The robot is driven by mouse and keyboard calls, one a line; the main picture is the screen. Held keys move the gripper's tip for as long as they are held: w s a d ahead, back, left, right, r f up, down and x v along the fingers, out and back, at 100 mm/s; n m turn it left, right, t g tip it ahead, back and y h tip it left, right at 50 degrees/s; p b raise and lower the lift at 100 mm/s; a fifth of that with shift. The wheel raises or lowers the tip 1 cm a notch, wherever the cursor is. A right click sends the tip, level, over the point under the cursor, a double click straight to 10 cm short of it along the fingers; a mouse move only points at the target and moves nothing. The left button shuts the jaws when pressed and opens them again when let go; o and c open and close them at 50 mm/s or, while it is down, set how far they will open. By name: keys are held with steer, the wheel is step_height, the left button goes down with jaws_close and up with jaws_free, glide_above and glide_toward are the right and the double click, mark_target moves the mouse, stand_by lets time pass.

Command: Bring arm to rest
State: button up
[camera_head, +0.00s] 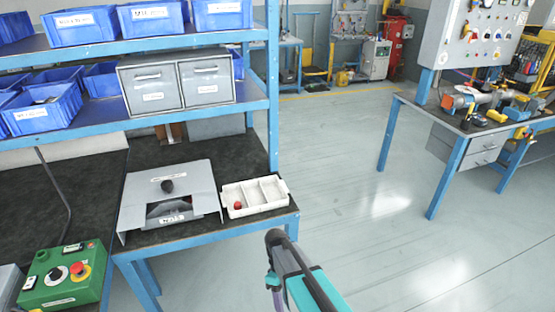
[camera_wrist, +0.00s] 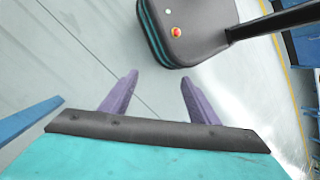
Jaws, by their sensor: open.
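My gripper (camera_wrist: 157,92) shows in the wrist view with its two purple fingers spread apart and nothing between them. It points over the grey floor (camera_wrist: 60,60), with my own base at the top of that view. In the head view my arm rises from the bottom centre, in front of the workbench's right front corner. The gripper's fingers cannot be made out there.
The blue-framed bench (camera_head: 290,212) holds a grey metal housing (camera_head: 190,180), a white divided tray (camera_head: 278,189) with a small red item, and a green control box (camera_head: 62,275). Another bench (camera_head: 447,118) stands at right. Open floor (camera_head: 350,200) lies between them.

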steer(key=s+d+f+m+y, duration=0.1)
steer(key=s+d+f+m, duration=0.5)
steer(key=s, duration=0.4)
steer(key=s+d+f+m, duration=0.6)
steer(key=s+d+f, duration=0.1)
steer(key=s, duration=0.4)
steer(key=shift+d+y, duration=0.4)
steer(key=shift+d, duration=0.1)
steer(key=shift+f, duration=0.1)
